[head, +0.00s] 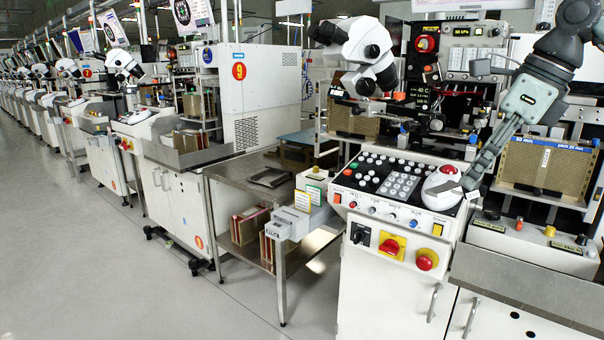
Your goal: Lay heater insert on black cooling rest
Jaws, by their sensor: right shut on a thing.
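My right gripper (468,183) reaches down from the upper right to the white control panel and is shut on a small thin greyish piece (443,187), which looks like the heater insert. The piece points left from the fingertips, over a rounded white unit with a red button (449,169). At this size I cannot tell whether it touches that unit. A flat black piece (270,177), which appears to be the black cooling rest, lies on the steel side table (238,168) left of the console. Nothing shows lying on it. My left gripper is not in view.
The console (385,195) has many buttons and a red stop knob (427,260). A white microscope (365,50) stands above it. A white box (313,185) stands between console and side table. Brown-sided magazines (250,222) sit on the lower shelf. The left aisle is clear.

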